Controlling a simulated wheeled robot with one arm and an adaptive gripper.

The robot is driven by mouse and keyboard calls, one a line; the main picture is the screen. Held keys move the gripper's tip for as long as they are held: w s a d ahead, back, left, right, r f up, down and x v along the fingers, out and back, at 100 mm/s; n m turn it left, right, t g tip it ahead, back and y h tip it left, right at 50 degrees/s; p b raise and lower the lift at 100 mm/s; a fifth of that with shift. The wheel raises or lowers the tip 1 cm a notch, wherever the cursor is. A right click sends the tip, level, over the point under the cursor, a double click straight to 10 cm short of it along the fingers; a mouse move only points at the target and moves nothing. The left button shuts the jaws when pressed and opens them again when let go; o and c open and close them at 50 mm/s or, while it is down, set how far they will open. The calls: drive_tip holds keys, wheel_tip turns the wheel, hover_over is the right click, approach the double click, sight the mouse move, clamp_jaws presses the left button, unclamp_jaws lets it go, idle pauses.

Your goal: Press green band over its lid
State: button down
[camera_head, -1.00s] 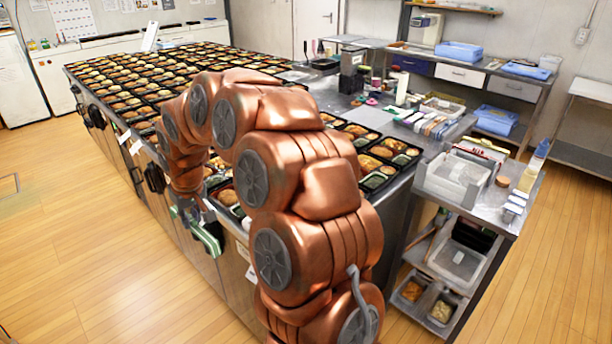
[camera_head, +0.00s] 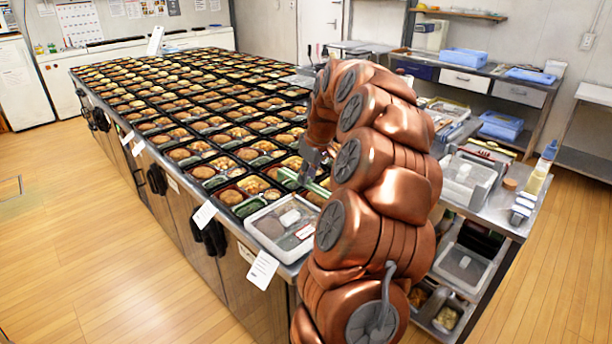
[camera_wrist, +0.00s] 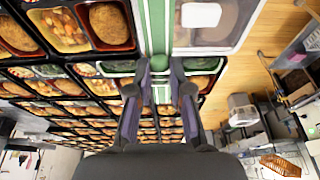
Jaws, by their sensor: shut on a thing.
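The green band (camera_head: 305,183), a strip with pale edges, is held by my gripper (camera_head: 311,165) over the near right end of the bento table. In the wrist view the band (camera_wrist: 157,28) runs up between the two fingers of my gripper (camera_wrist: 158,80), which are shut on it. A tray with a clear lid (camera_head: 268,229) lies at the table's near corner, with a white label on it. In the wrist view the lid (camera_wrist: 232,38) lies right beside the band. I cannot tell whether the band touches the lid.
Rows of open black bento trays (camera_head: 185,128) fill the table behind and to the left. White tags and dark hanging items line the table's front side. A side cart (camera_head: 495,210) with clear containers stands at the right. Wooden floor (camera_head: 90,240) is free at the left.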

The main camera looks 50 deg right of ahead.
sight(310, 185)
drive_tip(key=shift+f, duration=2.1)
drive_tip(key=shift+f+b, duration=0.4)
drive_tip(key=shift+b, duration=0.25)
drive_tip(key=shift+s+b, duration=0.15)
drive_tip(key=shift+b, duration=0.2)
drive_tip(key=shift+f+b, duration=1.8)
drive_tip(key=shift+f, duration=0.25)
idle(0.3)
drive_tip(key=c, duration=1)
unclamp_jaws()
drive_tip(key=o, duration=0.6)
drive_tip(key=shift+c, duration=0.2)
drive_tip(key=shift+r, duration=0.15)
